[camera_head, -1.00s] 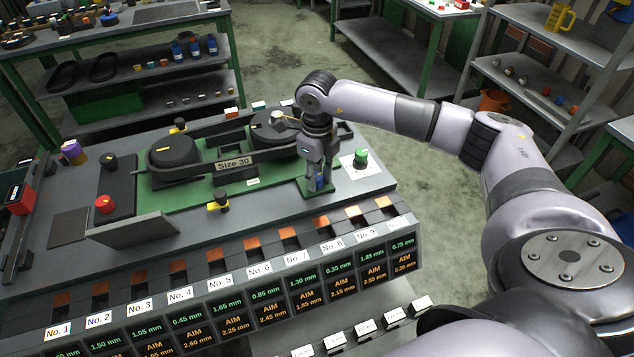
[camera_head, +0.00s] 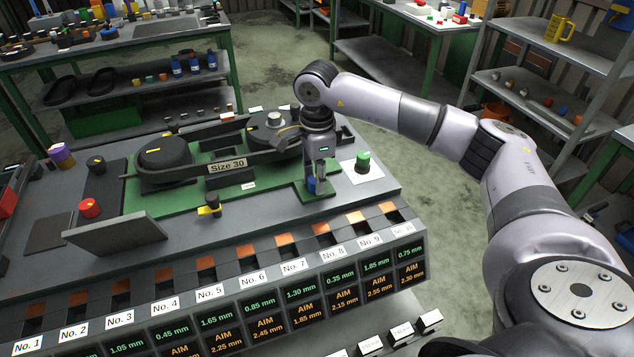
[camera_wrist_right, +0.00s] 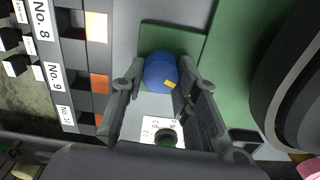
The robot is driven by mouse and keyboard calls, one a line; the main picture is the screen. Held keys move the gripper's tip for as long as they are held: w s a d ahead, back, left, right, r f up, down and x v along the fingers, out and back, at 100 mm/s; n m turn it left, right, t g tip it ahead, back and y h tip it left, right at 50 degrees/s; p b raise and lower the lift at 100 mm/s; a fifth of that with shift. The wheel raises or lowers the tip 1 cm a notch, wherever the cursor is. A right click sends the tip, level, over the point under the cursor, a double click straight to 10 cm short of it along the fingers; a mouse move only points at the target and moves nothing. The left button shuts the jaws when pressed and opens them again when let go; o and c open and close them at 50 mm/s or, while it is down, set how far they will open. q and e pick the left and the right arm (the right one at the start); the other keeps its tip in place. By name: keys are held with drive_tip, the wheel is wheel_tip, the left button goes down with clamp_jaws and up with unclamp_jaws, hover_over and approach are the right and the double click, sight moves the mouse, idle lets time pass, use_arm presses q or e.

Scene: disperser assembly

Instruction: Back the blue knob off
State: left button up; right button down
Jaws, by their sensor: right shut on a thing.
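The blue knob (camera_head: 311,185) stands on a small green plate at the right end of the green fixture. In the right wrist view the blue knob (camera_wrist_right: 158,70) shows its rounded top and a yellow mark on its side. My right gripper (camera_head: 319,184) points down over it. In the wrist view the fingers of my right gripper (camera_wrist_right: 156,85) stand on either side of the knob and are shut on it. The fingers hide part of the knob in the head view. My left gripper is not in view.
A green knob (camera_head: 363,161) stands on a white marked card just right of the gripper. The dark bar labelled Size 30 (camera_head: 228,166) runs left of it. A row of numbered bins (camera_head: 246,280) lies along the front. A red knob (camera_head: 90,208) is far left.

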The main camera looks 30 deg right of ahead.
drive_tip(key=shift+w+r+n+b, duration=0.1)
drive_tip(key=shift+n+b, duration=0.25)
drive_tip(key=shift+n, duration=0.65)
drive_tip(key=c, duration=1.2)
unclamp_jaws()
drive_tip(key=shift+c, duration=0.2)
wheel_tip(320, 180, up, 12)
